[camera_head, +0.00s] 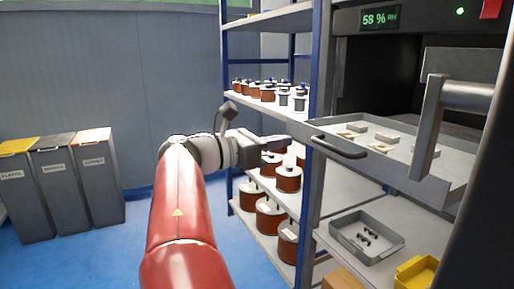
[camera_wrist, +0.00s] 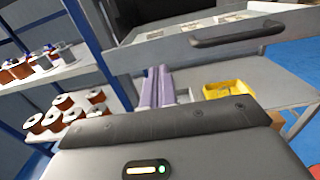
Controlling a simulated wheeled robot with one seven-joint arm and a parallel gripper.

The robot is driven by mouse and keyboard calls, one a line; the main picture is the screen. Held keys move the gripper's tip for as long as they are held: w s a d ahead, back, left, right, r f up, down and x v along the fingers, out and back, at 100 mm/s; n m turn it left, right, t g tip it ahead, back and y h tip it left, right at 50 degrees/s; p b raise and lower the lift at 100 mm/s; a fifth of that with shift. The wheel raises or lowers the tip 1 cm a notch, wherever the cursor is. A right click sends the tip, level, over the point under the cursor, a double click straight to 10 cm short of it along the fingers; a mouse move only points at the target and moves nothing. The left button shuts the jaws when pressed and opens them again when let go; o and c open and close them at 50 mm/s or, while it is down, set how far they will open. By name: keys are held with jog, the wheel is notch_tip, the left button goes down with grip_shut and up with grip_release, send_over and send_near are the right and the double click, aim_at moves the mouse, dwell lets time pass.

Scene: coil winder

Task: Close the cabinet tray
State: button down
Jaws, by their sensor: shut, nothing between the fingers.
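The cabinet tray (camera_head: 455,192) is a grey metal drawer pulled out of the dark cabinet (camera_head: 372,68) at the right of the head view. Several small pale parts lie in it. Its dark bar handle (camera_head: 338,147) is on the front face; the handle also shows at the top of the wrist view (camera_wrist: 238,33). My gripper (camera_head: 285,142) is just left of the tray's front, near the handle. In the wrist view its purple fingers (camera_wrist: 155,86) are together and empty, below the tray front. Contact with the tray cannot be told.
A blue-framed shelf (camera_head: 262,104) with copper coils stands behind my gripper. Below the tray, a grey bin (camera_head: 388,250) and a yellow bin (camera_head: 415,274) sit on a shelf. The cabinet door's grey handle (camera_head: 430,125) stands in front of the tray. Waste bins (camera_head: 55,190) are far left.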

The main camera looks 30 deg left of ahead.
aim_at(308, 137)
jog(key=shift+x, duration=2.35)
